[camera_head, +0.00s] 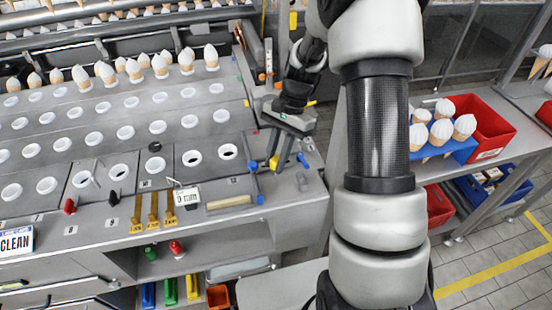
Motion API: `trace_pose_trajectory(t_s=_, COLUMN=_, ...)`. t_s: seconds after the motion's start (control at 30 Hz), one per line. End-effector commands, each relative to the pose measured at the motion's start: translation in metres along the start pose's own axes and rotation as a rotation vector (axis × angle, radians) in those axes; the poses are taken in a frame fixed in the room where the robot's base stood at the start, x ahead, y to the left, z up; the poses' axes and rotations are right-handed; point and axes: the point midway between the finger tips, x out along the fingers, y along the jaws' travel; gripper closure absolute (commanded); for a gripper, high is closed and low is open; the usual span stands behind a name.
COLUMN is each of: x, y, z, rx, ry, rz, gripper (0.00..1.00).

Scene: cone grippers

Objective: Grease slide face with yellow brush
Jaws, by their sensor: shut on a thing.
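My gripper (276,158) hangs over the right end of the grey machine top, pointing down. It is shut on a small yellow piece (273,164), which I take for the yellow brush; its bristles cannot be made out. Blue parts show on both sides of the fingertips. I cannot tell which surface is the slide face, or whether the brush touches anything.
Rows of round holes cover the machine top (110,160), with white-tipped cones (160,66) along the back. Yellow-brown tags (153,209) and a small display (187,197) sit at the front. Right, a shelf holds a red bin (485,128) and more cones. My arm blocks the middle.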

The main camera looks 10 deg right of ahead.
Motion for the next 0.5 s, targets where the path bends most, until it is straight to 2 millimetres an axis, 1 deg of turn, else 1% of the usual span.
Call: trace_pose_trajectory(t_s=0.5, x=0.0099, y=0.0001, z=-0.0040, rx=0.000, ry=0.000, rz=0.000, gripper=0.98)
